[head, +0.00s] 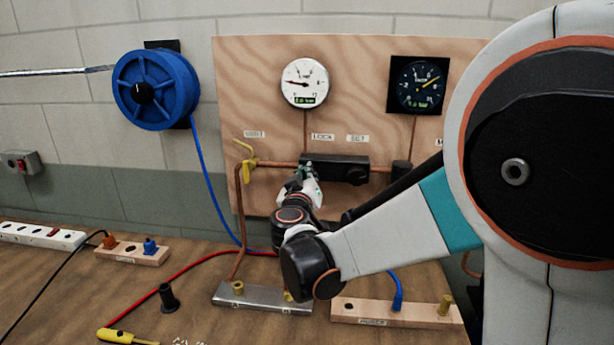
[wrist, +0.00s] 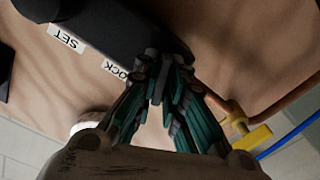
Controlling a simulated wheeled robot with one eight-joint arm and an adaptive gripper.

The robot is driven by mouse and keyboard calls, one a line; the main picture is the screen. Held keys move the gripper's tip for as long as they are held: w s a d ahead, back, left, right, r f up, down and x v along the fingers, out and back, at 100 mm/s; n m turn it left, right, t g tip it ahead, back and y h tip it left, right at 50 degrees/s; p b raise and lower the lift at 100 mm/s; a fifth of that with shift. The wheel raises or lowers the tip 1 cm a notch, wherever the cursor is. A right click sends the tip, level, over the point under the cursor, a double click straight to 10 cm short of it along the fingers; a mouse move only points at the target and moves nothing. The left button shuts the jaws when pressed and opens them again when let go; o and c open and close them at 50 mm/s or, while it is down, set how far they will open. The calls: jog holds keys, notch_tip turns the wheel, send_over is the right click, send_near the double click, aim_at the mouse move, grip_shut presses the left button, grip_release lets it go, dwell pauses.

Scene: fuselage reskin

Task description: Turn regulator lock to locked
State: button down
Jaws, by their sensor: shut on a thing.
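The black regulator block (head: 340,169) is mounted on the plywood panel under the LOCK and SET labels. It shows in the wrist view (wrist: 125,25) as a dark bar across the top. My gripper (head: 308,172) is at the left end of the block, below the LOCK label (head: 323,137). In the wrist view its teal-padded fingers (wrist: 155,75) close together on the small grey lock lever (wrist: 152,62) at the block's edge. The fingers hide most of the lever, so I cannot tell its exact setting. The SET knob (head: 357,175) at the right of the block is free.
A yellow valve handle (head: 247,160) on the copper pipe is just left of my gripper. A white gauge (head: 305,83) and a dark gauge (head: 419,83) are above. A blue hose reel (head: 155,90) hangs at left. Metal (head: 262,298) and wooden (head: 395,312) fitting blocks lie on the bench below.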

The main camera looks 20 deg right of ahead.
jog(key=shift+n, duration=0.4)
jog(key=n+p, duration=0.1)
jog(key=n, duration=0.4)
jog(key=shift+a+n, duration=0.1)
jog(key=shift+n, duration=0.2)
jog(key=n, duration=0.6)
jog(key=shift+f+n, duration=0.2)
jog(key=shift+n, duration=0.1)
jog(key=c, duration=1.7)
grip_release()
jog(key=shift+a, duration=0.1)
